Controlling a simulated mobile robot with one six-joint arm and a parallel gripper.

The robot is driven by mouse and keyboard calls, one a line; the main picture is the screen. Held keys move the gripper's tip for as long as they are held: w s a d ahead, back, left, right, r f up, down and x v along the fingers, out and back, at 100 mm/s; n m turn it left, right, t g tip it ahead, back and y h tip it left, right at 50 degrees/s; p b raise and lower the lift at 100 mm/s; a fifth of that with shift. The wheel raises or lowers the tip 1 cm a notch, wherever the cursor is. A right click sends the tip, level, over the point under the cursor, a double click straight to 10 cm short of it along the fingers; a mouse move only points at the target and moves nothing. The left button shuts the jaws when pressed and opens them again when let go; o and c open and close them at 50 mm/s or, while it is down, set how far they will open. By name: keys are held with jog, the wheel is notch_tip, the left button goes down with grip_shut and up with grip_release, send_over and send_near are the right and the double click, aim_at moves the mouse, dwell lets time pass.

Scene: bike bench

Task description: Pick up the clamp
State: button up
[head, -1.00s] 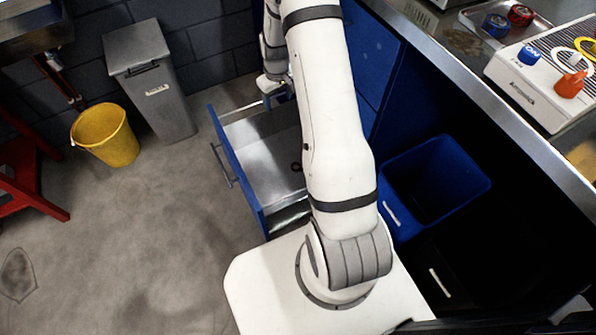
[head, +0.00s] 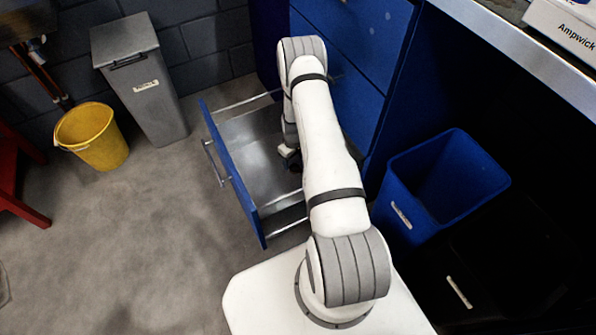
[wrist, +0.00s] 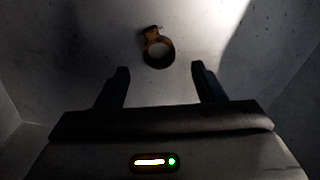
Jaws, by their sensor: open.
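The clamp (wrist: 158,50) is a small ring with an orange-brown lug on its upper left. In the wrist view it lies on the grey floor of the open drawer, beyond my fingertips and centred between them. My gripper (wrist: 160,72) is open and empty, its two dark fingers apart and not touching the clamp. In the head view my arm reaches down into the open blue-fronted drawer (head: 232,178). There my arm hides most of the gripper, and I cannot make out the clamp.
Drawer walls stand close on both sides in the wrist view. A blue bin (head: 400,205) is under the bench at right. A yellow bucket (head: 92,140) and a grey lidded bin (head: 150,95) stand at left. The floor left of the drawer is clear.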

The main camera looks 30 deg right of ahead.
aim_at(294, 170)
jog(key=f+b, duration=0.1)
jog(key=f, duration=0.1)
jog(key=f+b, duration=0.1)
jog(key=f, duration=0.1)
jog(key=shift+s+f, duration=0.2)
jog(key=shift+f, duration=0.1)
jog(key=shift+r, duration=0.15)
jog(key=c, duration=1.1)
